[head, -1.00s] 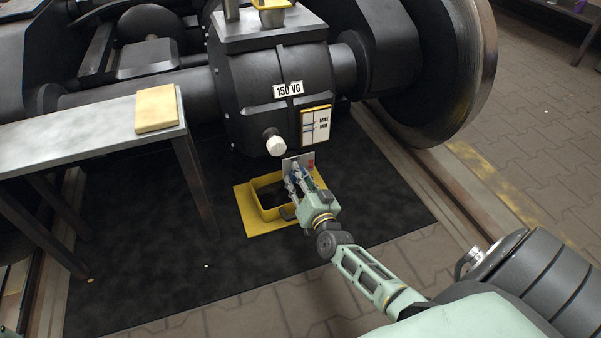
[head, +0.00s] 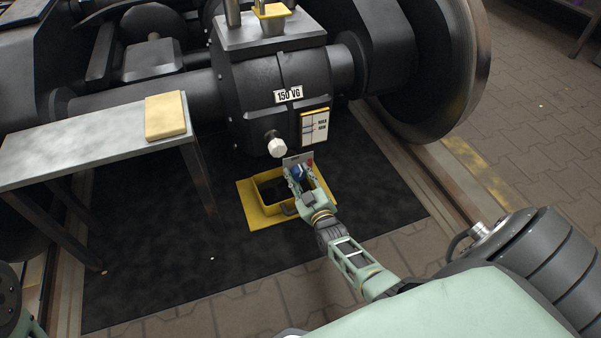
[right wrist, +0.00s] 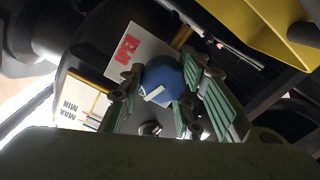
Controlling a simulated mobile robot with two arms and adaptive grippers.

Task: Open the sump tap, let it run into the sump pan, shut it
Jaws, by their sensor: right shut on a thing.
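The sump tap shows as a round blue knob (right wrist: 162,80) with a white mark, under the gearbox (head: 275,70) marked 150 VG. A pale plate with red lettering (right wrist: 135,55) is beside the knob; the lettering is upside down in the right wrist view. My right gripper (head: 297,176) is shut on the blue knob, its green fingers on either side of it. The yellow sump pan (head: 262,213) lies on the floor below, partly behind my gripper. Its inside is dark, and I cannot tell whether oil is running. My left gripper is not in view.
A pale hexagonal plug (head: 276,147) and a MAX/MIN gauge (head: 315,126) are on the gearbox front. A large wheel (head: 440,65) stands at right. The dark mat (head: 150,285) is mostly clear.

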